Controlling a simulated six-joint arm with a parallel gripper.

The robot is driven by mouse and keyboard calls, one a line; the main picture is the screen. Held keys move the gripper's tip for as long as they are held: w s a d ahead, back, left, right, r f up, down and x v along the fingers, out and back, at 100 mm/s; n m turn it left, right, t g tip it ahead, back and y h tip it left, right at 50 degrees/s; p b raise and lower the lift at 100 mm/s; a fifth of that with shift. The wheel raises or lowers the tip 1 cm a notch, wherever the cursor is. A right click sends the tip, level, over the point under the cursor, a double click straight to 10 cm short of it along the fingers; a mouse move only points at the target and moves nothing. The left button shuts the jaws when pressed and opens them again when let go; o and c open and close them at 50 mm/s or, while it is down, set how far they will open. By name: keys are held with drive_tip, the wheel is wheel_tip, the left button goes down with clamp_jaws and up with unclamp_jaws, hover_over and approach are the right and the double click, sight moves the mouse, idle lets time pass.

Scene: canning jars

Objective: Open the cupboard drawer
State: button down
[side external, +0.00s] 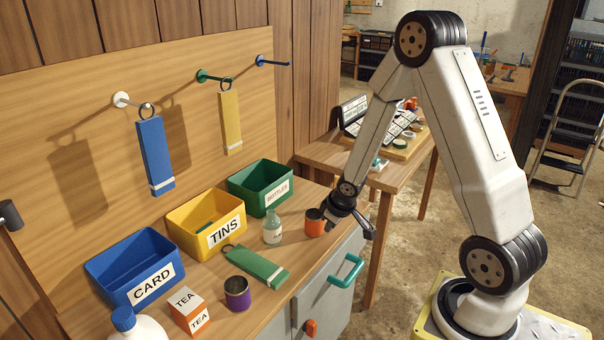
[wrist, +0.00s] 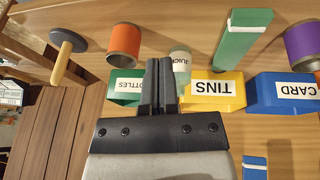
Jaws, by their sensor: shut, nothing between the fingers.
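The grey cupboard (side external: 328,295) stands under the wooden worktop. Its front carries a teal bar handle (side external: 346,271) at the upper right and an orange knob (side external: 311,327) lower left; which one belongs to the drawer I cannot tell. The front looks closed, though its lower part is cut off. My gripper (side external: 358,222) is above the worktop's right edge, beside the orange tin and above the teal handle, not touching the handle. In the wrist view its fingers (wrist: 162,75) are together and empty. Neither handle shows in the wrist view.
An orange tin (side external: 314,222) and a bottle (side external: 272,227) stand near my gripper. Blue (side external: 110,268), yellow (side external: 185,214) and green (side external: 244,189) bins line the back. A tea box (side external: 190,312), purple tin (side external: 237,293) and green strip (side external: 258,266) occupy the front.

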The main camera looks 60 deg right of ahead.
drive_tip(key=s+a+r, duration=0.3)
drive_tip(key=a+r, duration=0.1)
drive_tip(key=a, duration=0.3)
drive_tip(key=s+a+r+g+y, duration=0.1)
drive_tip(key=s+a+r, duration=0.3)
drive_tip(key=a, duration=0.4)
drive_tip(key=shift+v, duration=0.85)
drive_tip(key=c, duration=1.3)
unclamp_jaws()
drive_tip(key=shift+s+a+r+y, duration=0.2)
drive_tip(key=shift+s+a+y, duration=0.1)
drive_tip(key=shift+s+a, duration=0.2)
drive_tip(key=o, duration=0.7)
drive_tip(key=shift+w+d+f, duration=0.1)
drive_tip(key=shift+o, duration=1)
drive_tip(key=shift+w+d+f, duration=0.1)
drive_tip(key=shift+w, duration=0.1)
drive_tip(key=w+d+f+m+h, duration=0.2)
drive_tip(key=w+d+f+m, duration=0.6)
drive_tip(key=d+f+m, duration=0.4)
drive_tip(key=s+d+f+m+g+h, duration=0.1)
drive_tip(key=s+d+f+m, duration=0.4)
drive_tip(key=d+f, duration=0.6)
wheel_tip(320, 180, down, 4)
drive_tip(key=shift+s+d+f+m+h, duration=0.2)
drive_tip(key=shift+m+h, duration=0.6)
drive_tip(key=shift+f, duration=0.1)
